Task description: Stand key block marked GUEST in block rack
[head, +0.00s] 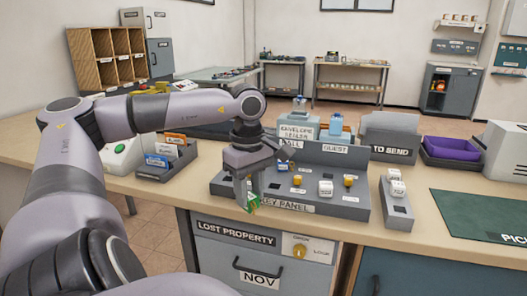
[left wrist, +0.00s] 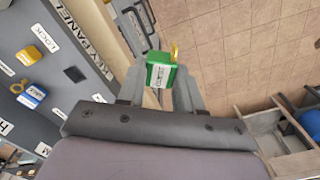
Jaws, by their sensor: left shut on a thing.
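My left gripper (head: 246,195) is shut on a green block (head: 253,203) with a yellow key-like piece. It holds the block at the front left edge of the key panel. In the left wrist view the green block (left wrist: 160,73) sits between the fingertips; its white label is too small to read. A small grey rack (head: 391,219) stands right of the panel; it carries white blocks at the back and has a dark square socket at the front. My right gripper is out of view.
The sloped grey key panel (head: 225,190) holds yellow and white blocks and a GUEST sign (head: 335,149). A grey tray of cards (head: 165,160) stands left, a TO SEND bin (head: 390,140) behind. A green mat (head: 475,213) lies right. Drawers are below.

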